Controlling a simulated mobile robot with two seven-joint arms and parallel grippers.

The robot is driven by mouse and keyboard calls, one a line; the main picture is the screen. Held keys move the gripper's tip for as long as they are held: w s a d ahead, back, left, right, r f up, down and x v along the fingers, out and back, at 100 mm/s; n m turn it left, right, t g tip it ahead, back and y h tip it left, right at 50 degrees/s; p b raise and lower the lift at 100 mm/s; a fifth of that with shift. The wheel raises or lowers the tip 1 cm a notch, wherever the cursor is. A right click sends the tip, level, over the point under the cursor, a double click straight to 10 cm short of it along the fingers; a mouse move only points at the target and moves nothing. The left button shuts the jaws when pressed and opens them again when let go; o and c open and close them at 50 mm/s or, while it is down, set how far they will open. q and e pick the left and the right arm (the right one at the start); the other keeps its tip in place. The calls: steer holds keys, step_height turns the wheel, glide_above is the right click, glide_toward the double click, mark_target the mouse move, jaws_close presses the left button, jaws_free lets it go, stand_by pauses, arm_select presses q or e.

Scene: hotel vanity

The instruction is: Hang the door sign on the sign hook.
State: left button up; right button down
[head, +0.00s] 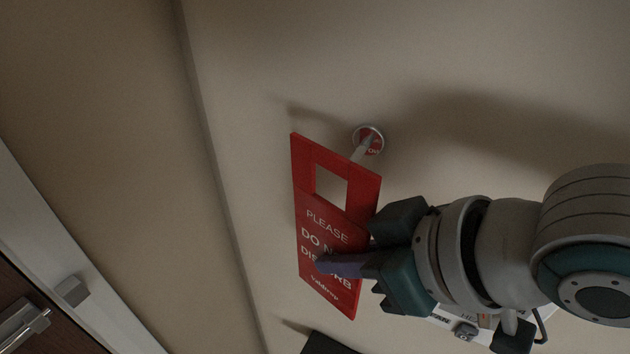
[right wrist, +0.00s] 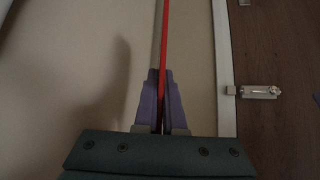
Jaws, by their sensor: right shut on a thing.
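The red door sign (head: 312,275), lettered "PLEASE DO NOT DISTURB", hangs tilted in front of the wall, with a square hole near its top. My right gripper (head: 345,264) is shut on the sign's lower right part. In the right wrist view the sign (right wrist: 165,35) shows edge-on as a thin red strip between the purple fingers (right wrist: 164,100). The sign hook (head: 369,139) is a round metal base with a short peg, on the wall just behind the sign's upper right corner. The peg's tip meets the sign's top edge in the picture; no peg shows in the hole. My left gripper is not in view.
The beige wall is bare around the hook. A door frame and dark door with a metal latch (head: 71,291) are at lower left; the latch also shows in the right wrist view (right wrist: 260,92). A dark object (head: 328,344) shows at the bottom edge.

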steer(key=w+d+f+b, duration=0.1)
steer(key=w+d+b, duration=0.2)
steer(key=w+b, duration=0.1)
steer(key=shift+w+d+f, duration=0.2)
steer(key=shift+w, duration=0.4)
stand_by(0.8)
steer(key=c, duration=0.9)
jaws_free()
steer(key=shift+d+b, duration=0.1)
steer(key=shift+b, duration=0.2)
steer(key=b+v, duration=0.4)
steer(key=v, duration=0.5)
steer(key=s+d+f+m+g+h+p, duration=0.1)
steer(key=s+f+m+h, duration=0.1)
steer(key=s, duration=0.3)
steer(key=s+d+f+m+g+h+p, duration=0.1)
steer(key=s+d+f+m+h, duration=0.1)
steer(key=s+f, duration=0.3)
steer(key=s+d+f+m+g+h+p, duration=0.1)
steer(key=s+d+f+m, duration=0.1)
steer(key=s, duration=0.5)
steer(key=shift+s+d+f+h, duration=0.1)
steer(key=shift+f+h, duration=0.1)
steer(key=shift+f, duration=0.15)
steer(key=shift+s+d+f+h, duration=0.1)
steer(key=shift+d+f+h, duration=0.1)
steer(key=shift+f, duration=0.1)
